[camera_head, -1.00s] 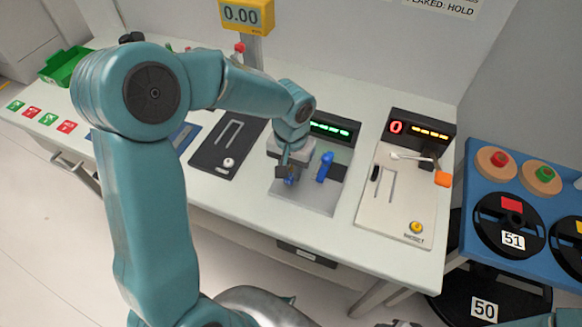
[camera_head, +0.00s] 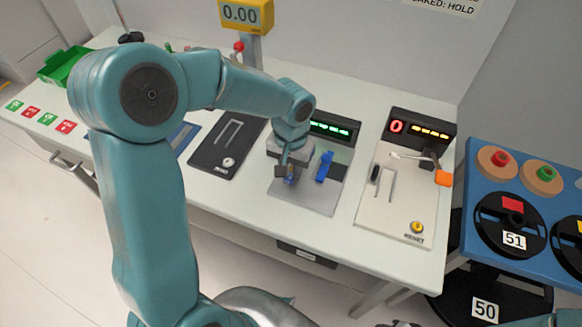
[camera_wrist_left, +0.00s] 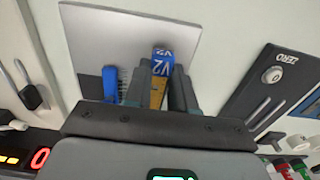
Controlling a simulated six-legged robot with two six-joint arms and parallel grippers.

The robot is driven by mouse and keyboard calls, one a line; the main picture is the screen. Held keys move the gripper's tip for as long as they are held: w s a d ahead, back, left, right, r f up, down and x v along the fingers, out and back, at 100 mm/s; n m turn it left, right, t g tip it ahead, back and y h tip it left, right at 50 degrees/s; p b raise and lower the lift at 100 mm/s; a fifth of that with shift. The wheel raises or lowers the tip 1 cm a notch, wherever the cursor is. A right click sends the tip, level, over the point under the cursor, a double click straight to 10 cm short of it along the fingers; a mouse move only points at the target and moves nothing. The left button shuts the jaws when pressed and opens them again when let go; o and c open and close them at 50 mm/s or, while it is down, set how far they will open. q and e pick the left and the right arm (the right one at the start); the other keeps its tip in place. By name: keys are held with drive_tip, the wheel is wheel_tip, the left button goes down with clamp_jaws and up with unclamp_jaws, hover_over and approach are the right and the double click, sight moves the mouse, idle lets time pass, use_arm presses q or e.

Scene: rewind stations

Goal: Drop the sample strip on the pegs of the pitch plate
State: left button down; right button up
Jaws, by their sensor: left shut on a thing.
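My left gripper (camera_head: 286,176) is over the grey pitch plate (camera_head: 309,199), which has a green-lit display behind it. In the left wrist view the gripper (camera_wrist_left: 164,88) is shut on the sample strip (camera_wrist_left: 157,92), a narrow tan strip with a blue end marked V2. A blue lever-like part (camera_head: 325,166) stands on the plate to the right of the gripper. The pegs are not clearly seen, and I cannot tell whether the strip touches the plate. My right gripper is not in view.
A black plate with a U-shaped slot (camera_head: 226,148) lies to the left. A pale station with a red-lit display (camera_head: 397,205) lies to the right. A blue rack with reels (camera_head: 480,205) stands beyond the table's right edge. A yellow readout (camera_head: 245,15) stands behind.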

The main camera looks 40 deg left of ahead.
use_arm(q)
drive_tip(key=shift+f+b, duration=1.15)
idle(0.4)
drive_tip(key=c, duration=0.9)
unclamp_jaws()
drive_tip(key=shift+o, duration=0.2)
wheel_tip(320, 180, up, 16)
drive_tip(key=p, duration=0.1)
drive_tip(key=shift+r, duration=0.2)
